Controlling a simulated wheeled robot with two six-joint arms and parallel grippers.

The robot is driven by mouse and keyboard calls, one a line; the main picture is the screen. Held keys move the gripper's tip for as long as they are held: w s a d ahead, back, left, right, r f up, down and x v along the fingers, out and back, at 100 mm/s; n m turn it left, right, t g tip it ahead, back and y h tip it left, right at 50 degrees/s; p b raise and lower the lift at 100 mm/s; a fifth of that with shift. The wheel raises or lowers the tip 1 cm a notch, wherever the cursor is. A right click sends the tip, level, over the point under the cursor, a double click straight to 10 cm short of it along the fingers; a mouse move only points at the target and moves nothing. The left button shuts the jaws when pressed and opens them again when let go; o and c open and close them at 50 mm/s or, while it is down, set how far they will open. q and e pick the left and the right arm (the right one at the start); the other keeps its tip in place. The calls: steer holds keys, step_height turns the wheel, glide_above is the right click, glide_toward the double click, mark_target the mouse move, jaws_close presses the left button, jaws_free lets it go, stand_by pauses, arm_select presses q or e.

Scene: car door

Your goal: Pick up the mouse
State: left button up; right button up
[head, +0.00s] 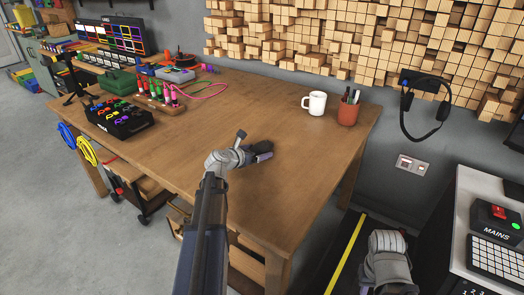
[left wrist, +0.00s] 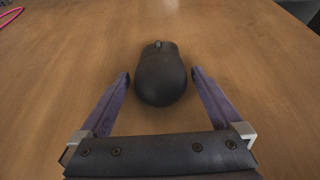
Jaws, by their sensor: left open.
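A black computer mouse (left wrist: 161,75) with a scroll wheel lies on the wooden table, in the middle of the left wrist view. My left gripper (left wrist: 160,76) is open, with one purple finger on each side of the mouse. A gap shows between each fingertip and the mouse, so it is not gripped. In the head view my left gripper (head: 264,152) is low over the middle of the table, and I cannot make out the mouse there. Part of my right arm shows at the lower right, but its gripper fingers do not show.
The wooden table (head: 220,112) is clear around my left gripper. A white mug (head: 315,103) and a pen cup (head: 348,110) stand at the back right. A black tray of coloured pieces (head: 120,119) and a rack of screwdrivers (head: 160,97) stand to the left.

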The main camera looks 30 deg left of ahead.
mark_target(257, 148)
arm_select(q)
steer(key=shift+c, duration=0.2)
steer(key=c, duration=1.2)
steer(key=shift+r, duration=0.1)
steer(key=shift+c, duration=0.2)
step_height(257, 148, up, 10)
steer(key=p, duration=1)
